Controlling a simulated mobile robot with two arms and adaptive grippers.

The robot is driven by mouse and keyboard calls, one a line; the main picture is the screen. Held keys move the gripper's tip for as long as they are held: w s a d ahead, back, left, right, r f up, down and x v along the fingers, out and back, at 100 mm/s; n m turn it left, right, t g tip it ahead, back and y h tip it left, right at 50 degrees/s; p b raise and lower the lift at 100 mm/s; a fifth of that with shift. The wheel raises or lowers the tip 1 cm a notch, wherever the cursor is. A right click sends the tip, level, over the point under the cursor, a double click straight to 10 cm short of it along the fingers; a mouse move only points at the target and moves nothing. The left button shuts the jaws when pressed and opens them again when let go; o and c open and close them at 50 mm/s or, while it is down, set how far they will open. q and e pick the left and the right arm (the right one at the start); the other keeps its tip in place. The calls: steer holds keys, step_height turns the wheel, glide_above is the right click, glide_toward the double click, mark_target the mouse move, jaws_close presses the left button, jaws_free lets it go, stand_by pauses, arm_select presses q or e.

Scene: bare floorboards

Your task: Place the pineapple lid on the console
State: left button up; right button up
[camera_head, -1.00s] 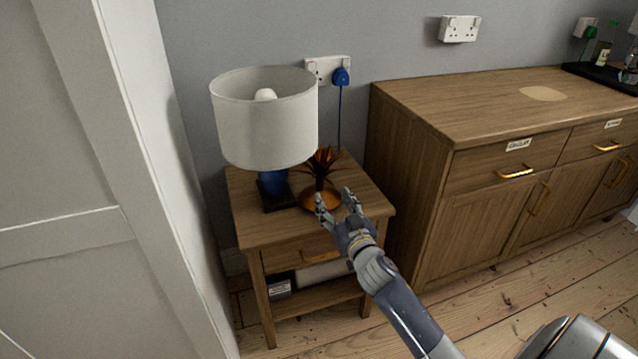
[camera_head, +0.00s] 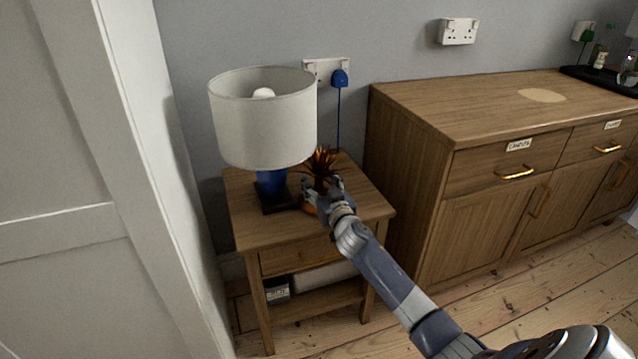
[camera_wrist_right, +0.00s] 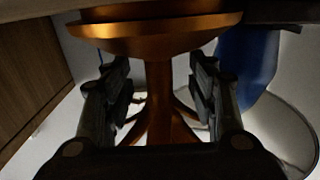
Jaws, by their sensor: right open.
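The pineapple lid (camera_head: 322,163), copper-coloured with a spiky leaf crown on a round base, stands on the small side table (camera_head: 245,225) beside the lamp. My right gripper (camera_head: 322,188) is at the lid and hides part of its base in the head view. In the right wrist view the lid (camera_wrist_right: 158,85) shows its rounded base and leafy stem between the two fingers of the open right gripper (camera_wrist_right: 160,100). I cannot tell whether the fingers touch it. The console (camera_head: 450,105) is the wooden cabinet to the right. My left gripper is not in view.
A lamp with a white shade (camera_head: 262,120) and blue base stands close left of the lid. A blue plug and cord (camera_head: 339,100) hang behind.

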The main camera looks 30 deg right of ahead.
jaws_close()
steer(key=shift+w, duration=0.1)
steer(key=shift+r, duration=0.15)
